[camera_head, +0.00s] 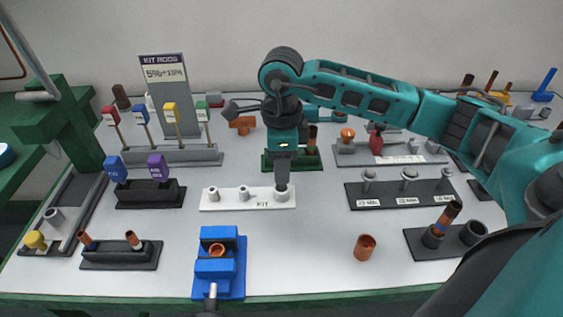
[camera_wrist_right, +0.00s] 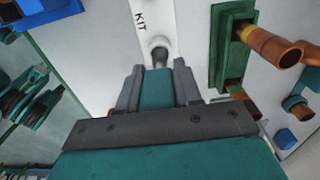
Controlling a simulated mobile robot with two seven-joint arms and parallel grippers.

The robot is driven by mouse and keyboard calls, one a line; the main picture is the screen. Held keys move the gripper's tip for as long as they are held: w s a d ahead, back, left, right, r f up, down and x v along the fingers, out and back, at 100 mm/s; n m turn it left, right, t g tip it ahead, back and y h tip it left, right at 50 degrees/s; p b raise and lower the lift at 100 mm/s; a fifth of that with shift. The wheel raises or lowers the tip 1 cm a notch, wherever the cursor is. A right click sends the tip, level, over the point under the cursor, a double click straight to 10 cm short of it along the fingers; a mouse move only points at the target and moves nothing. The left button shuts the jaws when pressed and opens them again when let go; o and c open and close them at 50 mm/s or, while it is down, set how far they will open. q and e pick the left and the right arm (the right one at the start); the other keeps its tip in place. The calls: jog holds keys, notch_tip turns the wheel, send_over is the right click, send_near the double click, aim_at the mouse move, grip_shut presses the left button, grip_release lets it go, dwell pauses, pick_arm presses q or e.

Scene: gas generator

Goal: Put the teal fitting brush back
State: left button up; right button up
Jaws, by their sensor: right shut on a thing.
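My right gripper (camera_head: 282,178) points down over the right end of the white KIT rack (camera_head: 262,204). It is shut on a teal piece, which I take to be the teal fitting brush (camera_wrist_right: 157,90); it shows between the fingers in the right wrist view. A grey tip below it meets or sits just above the rack's end socket (camera_wrist_right: 160,54). I cannot tell how far the tip is in the socket. In the head view the fingers hide most of the brush. The rack's other two sockets (camera_head: 243,193) look empty. My left gripper is not in view.
A green block (camera_head: 270,166) with copper pieces stands just behind the rack. A dark labelled rack (camera_head: 385,196) is to its right and a blue vise (camera_head: 229,278) in front. A loose copper fitting (camera_head: 365,247) stands at front right. The table is clear between them.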

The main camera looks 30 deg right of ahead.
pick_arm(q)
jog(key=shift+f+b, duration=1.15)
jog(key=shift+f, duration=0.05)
pick_arm(e)
jog(key=shift+f, duration=1.45)
jog(key=o, duration=1)
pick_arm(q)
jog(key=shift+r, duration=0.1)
pick_arm(e)
jog(key=shift+w+r, duration=0.1)
jog(key=shift+r, duration=0.55)
notch_tip(320, 180, up, 10)
jog(key=shift+r+p, duration=0.25)
jog(key=shift+p, duration=0.4)
jog(key=shift+r, duration=0.6)
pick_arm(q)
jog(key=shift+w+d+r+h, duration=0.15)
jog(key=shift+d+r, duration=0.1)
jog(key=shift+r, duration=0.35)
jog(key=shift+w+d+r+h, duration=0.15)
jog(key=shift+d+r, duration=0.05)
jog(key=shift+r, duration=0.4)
